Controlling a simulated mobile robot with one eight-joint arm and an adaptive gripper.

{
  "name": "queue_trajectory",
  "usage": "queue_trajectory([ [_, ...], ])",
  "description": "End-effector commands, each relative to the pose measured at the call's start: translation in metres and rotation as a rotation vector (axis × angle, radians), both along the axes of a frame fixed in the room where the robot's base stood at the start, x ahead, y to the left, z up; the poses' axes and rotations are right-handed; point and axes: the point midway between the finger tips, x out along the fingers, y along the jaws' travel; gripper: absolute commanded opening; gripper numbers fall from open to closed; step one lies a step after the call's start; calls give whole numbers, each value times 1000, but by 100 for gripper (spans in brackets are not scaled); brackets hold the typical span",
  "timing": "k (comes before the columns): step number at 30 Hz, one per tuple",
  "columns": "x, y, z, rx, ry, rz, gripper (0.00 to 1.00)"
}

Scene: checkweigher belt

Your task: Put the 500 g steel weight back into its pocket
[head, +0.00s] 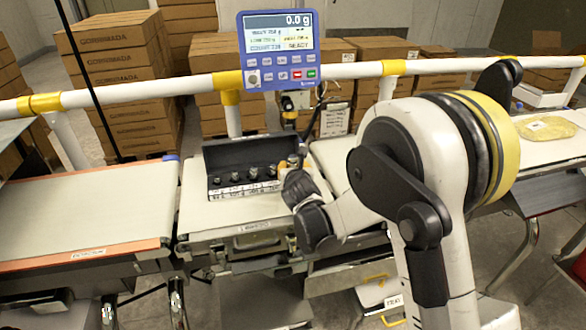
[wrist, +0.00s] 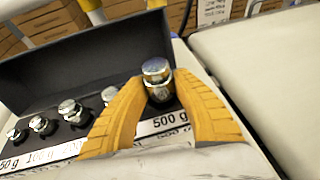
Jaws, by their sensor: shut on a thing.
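The 500 g steel weight (wrist: 157,72) is a shiny knobbed cylinder between the two orange fingers of my gripper (wrist: 160,92). The gripper is shut on it, and the weight is upright. It is at the right end of the open black weight box (wrist: 95,58), behind the "500 g" label (wrist: 170,122). I cannot tell whether its base is in the pocket or just above it. In the head view the weight (head: 293,160) shows at the box's right end, and my wrist hides part of that corner.
Several smaller weights (wrist: 72,112) stand in a row to the left in the box. The box (head: 238,152) stands on the middle belt section. The display (head: 280,48) reads 0.0 g. A white rail (head: 150,90) crosses behind. The left belt (head: 90,205) is clear.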

Motion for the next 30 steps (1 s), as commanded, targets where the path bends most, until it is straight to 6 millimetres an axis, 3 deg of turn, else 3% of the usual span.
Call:
queue_trajectory([
  [4, 0, 0, -2, 0, -1, 0, 0],
  [5, 0, 0, -3, 0, 0, 0, 34],
  [6, 0, 0, -2, 0, 0, 0, 38],
  [17, -2, 0, 2, 0, 0, 0, 38],
  [30, -83, -10, 38, -1, 0, 1, 38],
])
